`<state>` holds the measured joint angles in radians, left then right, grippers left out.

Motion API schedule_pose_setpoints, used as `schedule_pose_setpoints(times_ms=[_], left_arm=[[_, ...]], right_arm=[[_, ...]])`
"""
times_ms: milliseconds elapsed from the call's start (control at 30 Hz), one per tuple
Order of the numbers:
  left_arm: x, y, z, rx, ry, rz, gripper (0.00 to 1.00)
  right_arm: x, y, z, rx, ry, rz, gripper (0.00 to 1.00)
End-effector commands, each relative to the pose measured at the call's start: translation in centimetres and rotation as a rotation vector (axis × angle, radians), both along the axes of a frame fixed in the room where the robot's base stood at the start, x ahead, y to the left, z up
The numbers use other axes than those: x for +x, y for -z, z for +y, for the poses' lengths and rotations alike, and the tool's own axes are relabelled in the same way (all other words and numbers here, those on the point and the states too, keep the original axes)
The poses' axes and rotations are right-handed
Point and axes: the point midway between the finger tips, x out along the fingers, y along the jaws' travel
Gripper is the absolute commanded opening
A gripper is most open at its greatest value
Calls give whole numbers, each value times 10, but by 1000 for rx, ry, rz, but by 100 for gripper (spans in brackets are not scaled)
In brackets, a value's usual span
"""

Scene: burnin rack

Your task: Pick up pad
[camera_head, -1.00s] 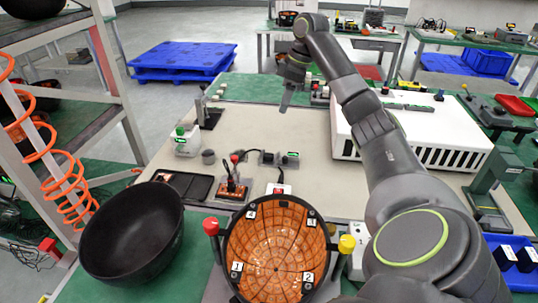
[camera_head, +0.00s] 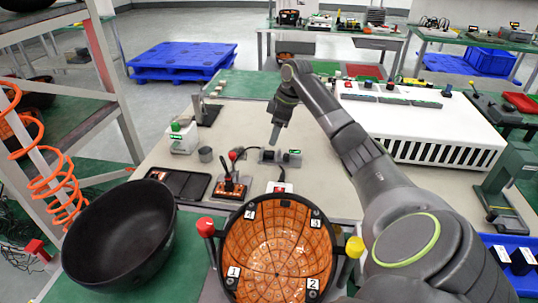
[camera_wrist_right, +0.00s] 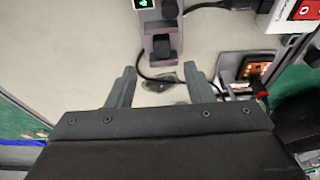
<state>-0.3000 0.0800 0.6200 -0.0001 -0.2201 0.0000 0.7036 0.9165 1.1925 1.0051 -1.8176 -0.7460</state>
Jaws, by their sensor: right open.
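I cannot tell for sure which thing is the pad. A small grey fixture (camera_head: 269,157) with dark parts and a green display stands on the beige bench mat. It also shows in the right wrist view (camera_wrist_right: 161,28), with a black block at its near end. My right gripper (camera_head: 275,138) is above the bench by this fixture. In the right wrist view its two fingers (camera_wrist_right: 160,72) are apart with nothing between them, and the fixture is just beyond the tips. A flat black tray-like piece (camera_head: 190,187) lies at the left. My left gripper is not in view.
A large black bowl (camera_head: 118,240) and an orange-lined round bowl (camera_head: 278,250) stand at the front. A small joystick box (camera_head: 232,188) is near the fixture. A white vented case (camera_head: 420,130) is at the right.

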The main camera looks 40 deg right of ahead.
Motion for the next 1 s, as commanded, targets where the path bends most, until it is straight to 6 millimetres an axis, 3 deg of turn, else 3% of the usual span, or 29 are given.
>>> schedule_pose_setpoints(times_ms=[333,600,867,1000], left_arm=[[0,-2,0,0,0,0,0],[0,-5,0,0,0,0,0],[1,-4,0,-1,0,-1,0],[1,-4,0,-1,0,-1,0]], right_arm=[[4,24,4,0,-1,0,47],[9,62,12,2,-1,1,47],[10,65,12,-2,0,-1,47],[11,65,12,-2,0,-1,29]])
